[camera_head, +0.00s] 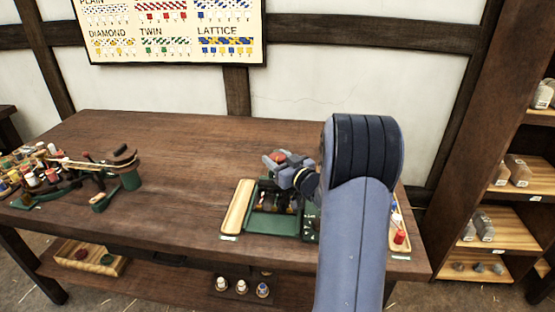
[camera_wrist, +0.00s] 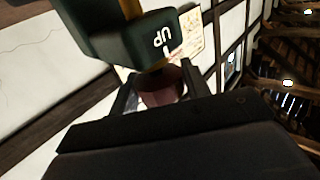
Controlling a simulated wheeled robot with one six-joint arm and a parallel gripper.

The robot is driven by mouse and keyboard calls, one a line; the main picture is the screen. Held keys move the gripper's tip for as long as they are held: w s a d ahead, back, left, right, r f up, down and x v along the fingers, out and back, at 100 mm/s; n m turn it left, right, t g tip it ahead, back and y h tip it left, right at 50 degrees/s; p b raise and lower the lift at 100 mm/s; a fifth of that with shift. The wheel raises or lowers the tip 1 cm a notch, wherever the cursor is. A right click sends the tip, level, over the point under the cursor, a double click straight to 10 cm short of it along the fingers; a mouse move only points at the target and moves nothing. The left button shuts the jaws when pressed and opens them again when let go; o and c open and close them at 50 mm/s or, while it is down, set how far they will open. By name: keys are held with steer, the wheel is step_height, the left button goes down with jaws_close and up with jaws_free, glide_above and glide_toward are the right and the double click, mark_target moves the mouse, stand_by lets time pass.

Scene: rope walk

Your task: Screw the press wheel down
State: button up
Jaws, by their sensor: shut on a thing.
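My gripper (camera_head: 287,163) is at the green press (camera_head: 272,222) on the wooden bench. Its two fingers (camera_wrist: 158,92) show in the wrist view, one on each side of a reddish-brown round piece, which I take to be the press wheel (camera_wrist: 162,91). They are shut on it. A small reddish part of the wheel (camera_head: 277,156) also shows in the head view. A dark green block (camera_wrist: 130,40) marked "UP" lies right beside the wheel in the wrist view, with a brass-coloured part between them. My arm hides the right side of the press.
A pale wooden tray (camera_head: 237,207) stands at the left of the press. Another tray with a red spool (camera_head: 399,237) is at the right. A green rope machine with several spools (camera_head: 50,175) fills the bench's left end. The bench's middle (camera_head: 190,160) is clear.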

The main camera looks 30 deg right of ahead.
steer(key=shift+c, duration=0.9)
